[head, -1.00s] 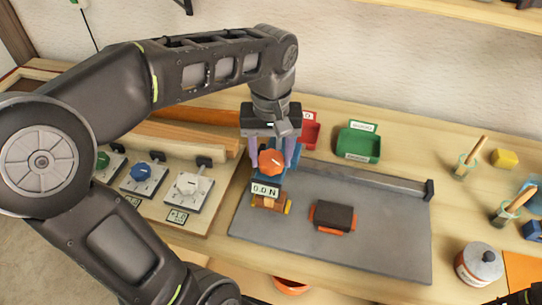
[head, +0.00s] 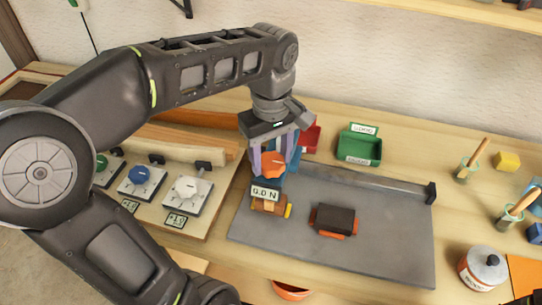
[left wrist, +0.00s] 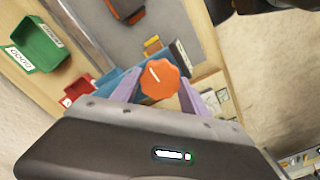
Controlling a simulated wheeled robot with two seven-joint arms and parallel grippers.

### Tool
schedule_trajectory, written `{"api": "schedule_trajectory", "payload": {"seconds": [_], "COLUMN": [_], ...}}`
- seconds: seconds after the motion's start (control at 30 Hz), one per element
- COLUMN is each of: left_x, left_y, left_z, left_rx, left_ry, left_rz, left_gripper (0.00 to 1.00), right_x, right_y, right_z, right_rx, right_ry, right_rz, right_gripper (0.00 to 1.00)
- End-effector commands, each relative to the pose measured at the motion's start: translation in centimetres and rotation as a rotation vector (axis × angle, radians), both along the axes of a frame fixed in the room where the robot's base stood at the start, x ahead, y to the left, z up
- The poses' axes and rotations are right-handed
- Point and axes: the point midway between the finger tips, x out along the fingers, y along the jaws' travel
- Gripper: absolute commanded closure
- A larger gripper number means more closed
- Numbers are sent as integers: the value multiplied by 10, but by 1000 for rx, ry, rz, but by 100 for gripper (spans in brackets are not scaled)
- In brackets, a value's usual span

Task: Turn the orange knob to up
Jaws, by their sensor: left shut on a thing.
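The orange knob (head: 273,165) sits on a blue device above a small display plate (head: 265,193), at the left end of the grey board. My left gripper (head: 274,160) reaches down from above, its purple fingers shut on the knob from both sides. In the left wrist view the knob (left wrist: 160,80) lies between the fingertips, its scalloped rim and short white mark showing. The mark points toward the upper left of that view. Part of the blue body is hidden by the fingers.
A panel with a white knob (head: 186,188) and a blue knob (head: 139,175) stands left. A dark block (head: 334,218) lies on the grey board (head: 390,255). A green bin (head: 360,147) and red bin (head: 310,138) stand behind. A lidded jar (head: 483,268) is at right.

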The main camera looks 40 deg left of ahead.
Motion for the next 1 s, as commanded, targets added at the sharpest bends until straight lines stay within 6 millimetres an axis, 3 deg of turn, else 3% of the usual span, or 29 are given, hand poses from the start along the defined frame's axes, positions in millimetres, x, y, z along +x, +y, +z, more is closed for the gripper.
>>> {"api": "schedule_trajectory", "payload": {"seconds": [0.2, 0.23, 0.47, 0.77, 1.0], "left_x": [1, 1, 0, 0, 1], "left_y": [0, 0, 0, 0, 0], "left_z": [1, 1, 1, 1, 24], "left_rx": [0, 0, 0, 0, 0], "left_ry": [-3, -3, -1, -1, -4], "left_rz": [3, 2, 1, 0, 0], "left_gripper": [88, 46, 28, 26, 26], "right_x": [0, 0, 0, 0, 0], "right_y": [0, 0, 0, 0, 0], "right_z": [0, 0, 0, 0, -2], "right_rx": [0, 0, 0, 0, 0], "right_ry": [0, 0, 0, 0, 0], "right_rz": [0, 0, 0, 0, 0], "right_gripper": [26, 26, 26, 26, 26]}}
